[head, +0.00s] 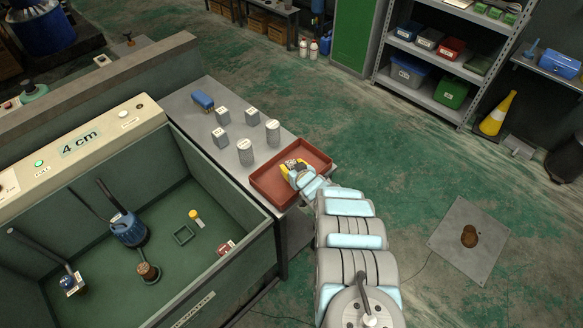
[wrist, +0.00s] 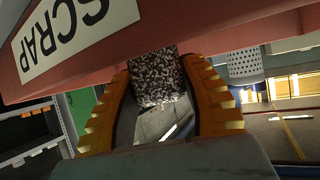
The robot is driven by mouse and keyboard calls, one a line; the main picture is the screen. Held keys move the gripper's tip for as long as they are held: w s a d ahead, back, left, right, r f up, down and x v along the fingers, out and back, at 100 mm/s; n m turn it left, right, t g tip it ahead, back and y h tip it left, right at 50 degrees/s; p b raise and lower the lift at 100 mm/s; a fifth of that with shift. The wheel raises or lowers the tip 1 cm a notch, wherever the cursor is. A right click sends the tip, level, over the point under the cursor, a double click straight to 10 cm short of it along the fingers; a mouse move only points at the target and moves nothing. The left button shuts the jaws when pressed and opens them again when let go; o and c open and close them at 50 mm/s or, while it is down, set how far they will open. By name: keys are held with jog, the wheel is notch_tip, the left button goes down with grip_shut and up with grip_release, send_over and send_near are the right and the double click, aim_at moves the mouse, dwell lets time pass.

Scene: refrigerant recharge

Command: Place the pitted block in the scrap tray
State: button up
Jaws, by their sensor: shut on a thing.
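The pitted block (wrist: 157,78), dark with pale speckles, sits between the yellow-orange fingers of my gripper (wrist: 158,85) in the wrist view. My gripper is shut on it. In the head view my gripper (head: 293,169) is over the red scrap tray (head: 262,192), within its outline, with a small part of the block visible at the fingertips. The tray's wall with a white SCRAP label (wrist: 75,35) fills the top of the wrist view. I cannot tell whether the block touches the tray floor.
Several grey blocks and cylinders (head: 245,150) and a blue object (head: 203,101) stand on the grey table (head: 184,112) left of the tray. A deep green-walled bin (head: 215,262) with pump-like items is at the lower left.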

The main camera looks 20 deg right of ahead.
jog(key=shift+w, duration=0.15)
jog(key=shift+f, duration=0.2)
jog(key=o, duration=1.2)
jog(key=shift+r, duration=0.1)
